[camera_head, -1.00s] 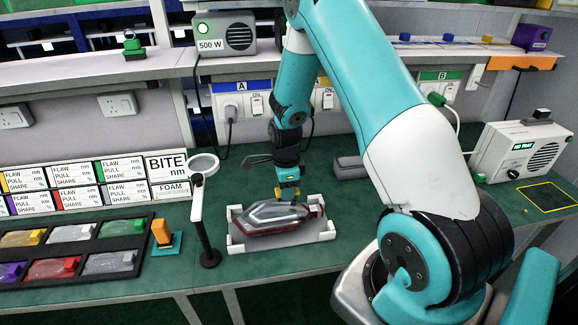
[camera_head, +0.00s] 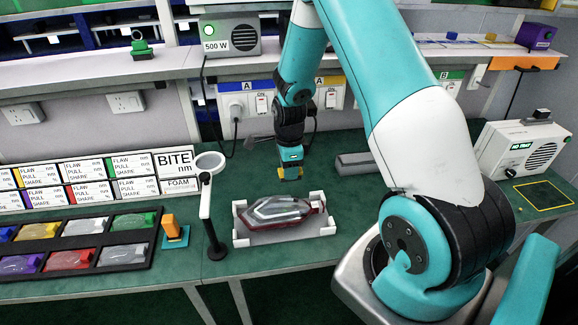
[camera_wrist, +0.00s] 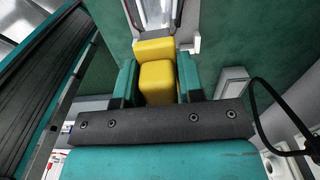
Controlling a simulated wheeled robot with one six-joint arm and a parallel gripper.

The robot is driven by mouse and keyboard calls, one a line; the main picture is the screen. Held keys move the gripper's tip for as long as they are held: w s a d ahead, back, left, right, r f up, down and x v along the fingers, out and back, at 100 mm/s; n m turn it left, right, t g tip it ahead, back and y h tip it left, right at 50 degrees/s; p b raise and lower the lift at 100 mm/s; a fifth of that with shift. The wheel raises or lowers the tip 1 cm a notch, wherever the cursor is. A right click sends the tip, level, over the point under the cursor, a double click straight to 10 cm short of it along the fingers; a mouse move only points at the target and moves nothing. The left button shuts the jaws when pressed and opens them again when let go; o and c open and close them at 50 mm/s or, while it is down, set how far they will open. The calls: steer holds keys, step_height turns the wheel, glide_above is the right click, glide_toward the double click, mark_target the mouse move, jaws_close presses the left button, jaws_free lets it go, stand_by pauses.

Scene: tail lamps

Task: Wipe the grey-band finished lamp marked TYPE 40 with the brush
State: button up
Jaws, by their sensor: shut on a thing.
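A finished lamp (camera_head: 280,210) with a clear-grey top and dark red edge lies in a white cradle (camera_head: 285,235) on the green bench. Its TYPE marking cannot be read. My gripper (camera_head: 290,174) is above the bench just behind the lamp, apart from it. In the wrist view my gripper (camera_wrist: 158,85) is shut on a yellow block-shaped piece (camera_wrist: 155,70), seemingly the brush; no bristles show. Part of the lamp (camera_wrist: 158,10) shows at the top edge of the wrist view, beyond the yellow piece.
A magnifier on a stand (camera_head: 206,215) rises close to the cradle's left. An orange item on a blue base (camera_head: 172,232) and a black parts tray (camera_head: 160,250) lie further left. A grey block (camera_head: 357,163) lies behind right. A white tester (camera_head: 520,150) stands at right.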

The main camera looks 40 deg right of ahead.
stand_by(0.3)
steer(key=p, duration=0.2)
steer(key=shift+r+p, duration=0.3)
steer(key=shift+p, duration=0.45)
